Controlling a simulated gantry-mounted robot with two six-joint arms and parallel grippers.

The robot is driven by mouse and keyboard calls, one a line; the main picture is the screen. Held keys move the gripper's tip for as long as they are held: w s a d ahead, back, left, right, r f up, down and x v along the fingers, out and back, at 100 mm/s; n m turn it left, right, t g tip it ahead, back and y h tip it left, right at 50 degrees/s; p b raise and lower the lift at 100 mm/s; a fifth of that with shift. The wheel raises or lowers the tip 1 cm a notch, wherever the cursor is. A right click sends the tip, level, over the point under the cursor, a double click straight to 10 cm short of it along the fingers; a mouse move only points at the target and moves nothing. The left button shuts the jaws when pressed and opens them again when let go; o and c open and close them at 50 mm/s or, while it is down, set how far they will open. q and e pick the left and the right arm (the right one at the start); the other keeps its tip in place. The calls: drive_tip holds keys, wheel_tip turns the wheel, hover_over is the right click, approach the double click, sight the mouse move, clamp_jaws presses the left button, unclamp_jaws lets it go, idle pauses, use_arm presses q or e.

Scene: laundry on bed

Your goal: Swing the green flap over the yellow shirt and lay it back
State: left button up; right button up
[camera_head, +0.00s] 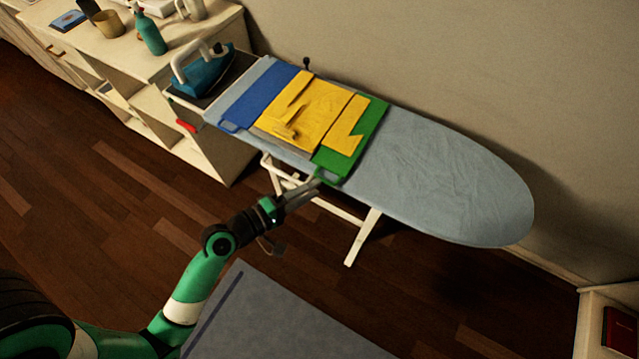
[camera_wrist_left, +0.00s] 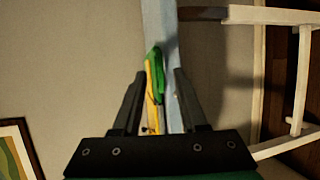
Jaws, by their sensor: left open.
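A yellow shirt (camera_head: 297,112) lies on a folding board on the ironing board, with one part folded inward on the left and another part lying on the green flap (camera_head: 369,127). The green flap lies flat at the board's right side, with a handle loop at its near corner. My left gripper (camera_head: 317,182) is open at that near corner. In the left wrist view, the green flap's edge (camera_wrist_left: 157,75) and a strip of yellow shirt (camera_wrist_left: 150,92) show edge-on between the spread fingers (camera_wrist_left: 160,73). I cannot tell whether they touch. My right gripper is out of view.
The blue flap (camera_head: 252,97) lies flat on the left. The light blue ironing board (camera_head: 455,185) is bare to the right. An iron (camera_head: 205,72) stands at its left end beside a shelf unit (camera_head: 215,150). The wall is close behind.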

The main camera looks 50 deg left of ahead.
use_arm(q)
drive_tip(key=x, duration=0.3)
clamp_jaws()
idle(1.5)
